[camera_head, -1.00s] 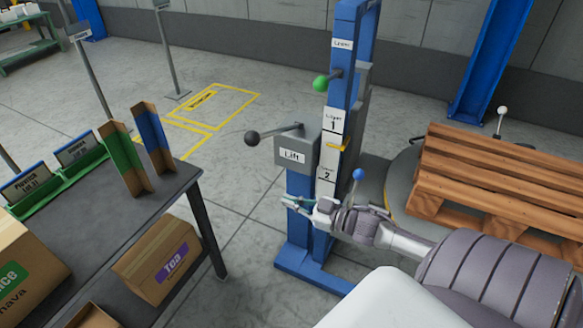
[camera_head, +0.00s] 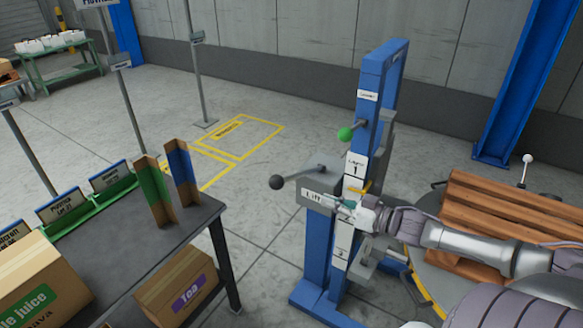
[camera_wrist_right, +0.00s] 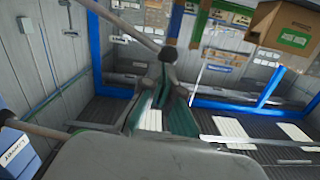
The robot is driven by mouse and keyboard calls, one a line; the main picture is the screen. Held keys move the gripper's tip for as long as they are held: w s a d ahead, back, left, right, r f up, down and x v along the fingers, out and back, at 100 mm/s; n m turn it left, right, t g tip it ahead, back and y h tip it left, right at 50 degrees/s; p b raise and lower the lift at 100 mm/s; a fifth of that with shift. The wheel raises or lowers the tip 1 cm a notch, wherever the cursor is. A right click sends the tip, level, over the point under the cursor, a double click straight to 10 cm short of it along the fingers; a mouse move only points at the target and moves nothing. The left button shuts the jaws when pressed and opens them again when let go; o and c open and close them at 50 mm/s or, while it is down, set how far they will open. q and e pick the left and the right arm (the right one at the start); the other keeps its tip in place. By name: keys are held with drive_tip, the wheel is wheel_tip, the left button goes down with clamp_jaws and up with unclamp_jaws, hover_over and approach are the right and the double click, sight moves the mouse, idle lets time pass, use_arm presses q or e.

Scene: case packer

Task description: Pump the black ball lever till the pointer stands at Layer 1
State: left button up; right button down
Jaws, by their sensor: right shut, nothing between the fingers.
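The black ball lever (camera_head: 277,182) sticks out to the left from the grey Lift box (camera_head: 318,187) on the blue post. The yellow pointer (camera_head: 357,188) stands just below the Layer 1 label (camera_head: 356,162), above the Layer 2 label (camera_head: 342,243). My right gripper (camera_head: 345,205) is shut and empty in front of the Lift box and post, to the right of the black ball and apart from it. It hides part of the box and scale. In the right wrist view its teal fingers (camera_wrist_right: 150,108) show blurred. My left gripper is not in view.
A green ball lever (camera_head: 346,134) sits higher on the post. A wooden pallet (camera_head: 480,215) lies on a turntable at the right. A dark table (camera_head: 195,225) with cartons and dividers stands at the left. Floor is clear between table and post.

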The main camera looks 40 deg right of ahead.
use_arm(q)
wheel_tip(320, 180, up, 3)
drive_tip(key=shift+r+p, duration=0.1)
drive_tip(key=shift+p, duration=0.95)
use_arm(e)
wheel_tip(320, 180, up, 9)
drive_tip(key=w+m, duration=0.2)
drive_tip(key=shift+w+d+m+g+y, duration=0.25)
drive_tip(key=shift+m+g+y, duration=0.05)
drive_tip(key=shift+m+y, duration=0.1)
use_arm(q)
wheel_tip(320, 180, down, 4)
drive_tip(key=b, duration=0.3)
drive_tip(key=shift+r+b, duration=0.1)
drive_tip(key=shift+b, duration=0.25)
use_arm(e)
drive_tip(key=w+a+f, duration=0.4)
drive_tip(key=w+a, duration=0.1)
drive_tip(key=w, duration=0.4)
drive_tip(key=shift+a+f, duration=0.15)
drive_tip(key=shift+a, duration=0.25)
